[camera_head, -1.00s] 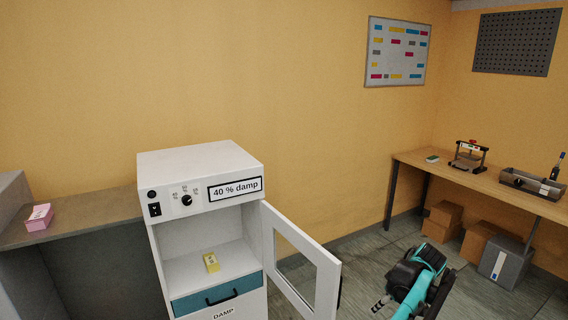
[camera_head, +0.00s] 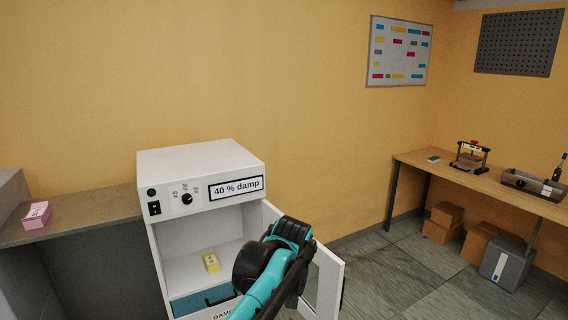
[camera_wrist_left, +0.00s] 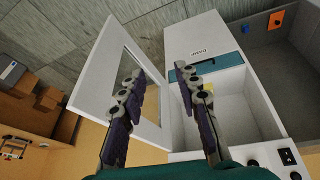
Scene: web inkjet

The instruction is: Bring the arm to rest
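My left gripper (camera_head: 290,232) is in front of the white damp cabinet's open door in the head view. In the left wrist view its two fingers (camera_wrist_left: 158,85) are spread apart with nothing between them. The cabinet (camera_head: 200,165) stands open, and its windowed door (camera_head: 330,280) swings out to the right, partly hidden behind my arm. A small yellow box (camera_head: 211,262) sits inside the cabinet; it is mostly hidden by a finger in the wrist view. My right gripper is not in view.
A pink box (camera_head: 37,215) lies on the grey counter (camera_head: 95,215) left of the cabinet. A wooden workbench (camera_head: 470,185) with devices stands at the right, with cardboard boxes (camera_head: 442,225) and a grey box (camera_head: 505,262) below. The floor (camera_head: 400,275) right of the door is clear.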

